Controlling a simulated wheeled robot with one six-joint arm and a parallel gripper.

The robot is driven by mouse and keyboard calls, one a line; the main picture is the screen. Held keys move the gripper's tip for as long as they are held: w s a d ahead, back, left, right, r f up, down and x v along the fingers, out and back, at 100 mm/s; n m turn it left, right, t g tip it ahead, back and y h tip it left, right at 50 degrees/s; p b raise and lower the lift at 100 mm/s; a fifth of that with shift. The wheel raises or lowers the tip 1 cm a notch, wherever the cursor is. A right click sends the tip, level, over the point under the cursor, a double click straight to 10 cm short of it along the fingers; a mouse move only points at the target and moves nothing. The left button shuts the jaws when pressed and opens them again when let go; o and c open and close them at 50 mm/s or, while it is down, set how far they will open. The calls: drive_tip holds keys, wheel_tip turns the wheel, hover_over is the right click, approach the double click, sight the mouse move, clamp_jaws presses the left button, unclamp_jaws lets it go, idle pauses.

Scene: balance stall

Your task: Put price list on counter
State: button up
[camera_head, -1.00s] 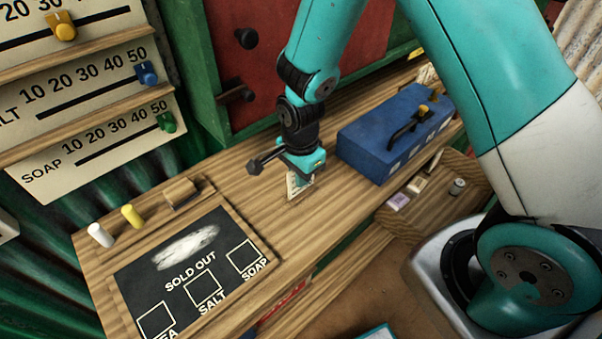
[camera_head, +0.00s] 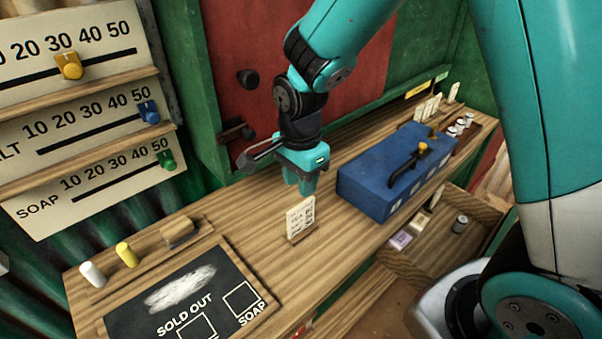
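The price list (camera_head: 300,218) is a small cream card with dark print. It stands upright in a small wooden base on the wooden counter (camera_head: 262,227), between the chalkboard and the blue box. My gripper (camera_head: 308,190) is above and just behind the card, apart from it. Its teal fingers point down with nothing visible between them. They look parted, though the gap is seen at an angle.
A blue box (camera_head: 375,190) with a black handle stands right of the card. A "SOLD OUT" chalkboard (camera_head: 245,318) lies at the left, with white and yellow chalks and a wooden block behind it. An open drawer (camera_head: 470,232) holds small items. Sliding price boards hang at the left.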

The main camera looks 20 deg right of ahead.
drive_tip(key=shift+r, duration=0.95)
drive_tip(key=s+a+r+n+y, duration=0.2)
drive_tip(key=s+r+n, duration=0.4)
drive_tip(key=s+n, duration=0.3)
drive_tip(key=s+a+r+n+y, duration=0.2)
drive_tip(key=s+r+n, duration=0.4)
drive_tip(key=s+n, duration=0.3)
drive_tip(key=n, duration=0.3)
drive_tip(key=shift+s+a+n, duration=0.2)
drive_tip(key=shift+s+n, duration=0.05)
drive_tip(key=shift+n, duration=0.05)
